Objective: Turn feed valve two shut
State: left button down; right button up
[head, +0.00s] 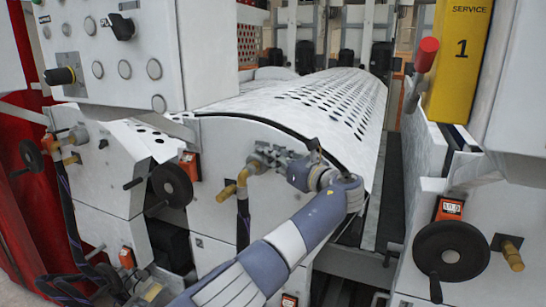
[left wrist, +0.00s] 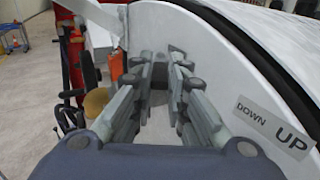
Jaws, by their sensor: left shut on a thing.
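A brass valve fitting (head: 240,182) sticks out of the white side panel of the middle coater unit, with a dark hose below it. No label shows which feed valve it is. My left gripper (head: 262,160) is at this fitting, close to the panel, and is shut on the valve handle, which its fingers mostly hide. In the left wrist view the two fingers (left wrist: 161,66) stand a little apart, with a small dark grey part (left wrist: 177,54) between their tips. The brass fitting (left wrist: 96,103) shows left of the fingers. My right gripper is not in view.
A black handwheel (head: 172,185) with an orange counter (head: 190,165) is left of the valve. Another handwheel (head: 450,250) and brass fitting (head: 512,254) are at right. A perforated white cover (head: 325,100) lies above. A DOWN/UP label (left wrist: 273,127) is beside the fingers.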

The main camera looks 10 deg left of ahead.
pick_arm(q)
jog(key=c, duration=1.6)
grip_release()
jog(key=shift+w, duration=0.1)
jog(key=shift+o, duration=0.2)
jog(key=v, duration=1.2)
jog(key=shift+f, duration=0.1)
